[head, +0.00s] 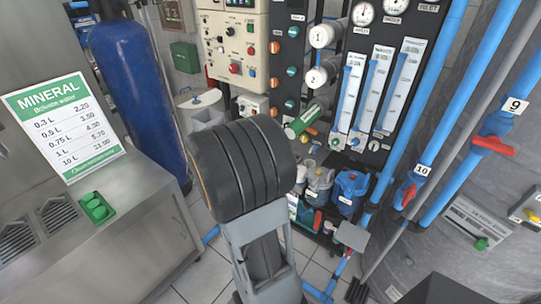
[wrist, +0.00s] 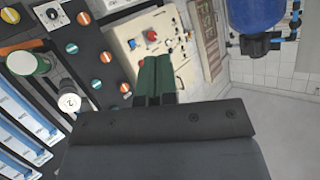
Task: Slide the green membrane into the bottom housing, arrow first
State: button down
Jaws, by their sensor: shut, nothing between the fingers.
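The green membrane (head: 298,125) shows in the head view at the lowest housing, below the white housings marked 1 (head: 321,36) and 2 (head: 315,77). Its green end sticks out toward the lower left; how deep it sits and its arrow cannot be seen. In the wrist view a green, pale-rimmed round end (wrist: 24,62) is at the left, beside housing 2 (wrist: 69,102). My gripper (wrist: 154,62) is shut and empty, its dark green fingers together in front of the control panel, well to the right of the membrane. My arm hides the gripper in the head view.
A control box (head: 235,45) and flow meters (head: 376,95) flank the housings. Jugs (head: 350,190) stand below. Blue pipes (head: 425,120) run at the right. A steel counter (head: 130,225) with a price sign (head: 62,128) and a blue tank (head: 140,100) are at the left.

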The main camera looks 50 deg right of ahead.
jog(key=s+d+f+m+g+h+b, duration=0.1)
jog(key=s+d+f+m+g+h, duration=0.4)
jog(key=d, duration=0.3)
jog(key=s+d+f+m+g+h, duration=0.2)
jog(key=s+d+f+g+h, duration=0.15)
jog(key=s+d+g, duration=0.4)
jog(key=d+t, duration=0.2)
jog(key=d, duration=0.8)
jog(key=shift+s+r, duration=0.15)
jog(key=shift+r, duration=0.2)
jog(key=shift+d+b, duration=1.35)
jog(key=shift+d, duration=4.55)
jog(key=shift+d+p, duration=0.35)
jog(key=shift+d, duration=3.65)
jog(key=shift+a+b, duration=0.3)
jog(key=shift+a, duration=0.3)
jog(key=shift+a+b, duration=0.75)
jog(key=shift+a, duration=2.7)
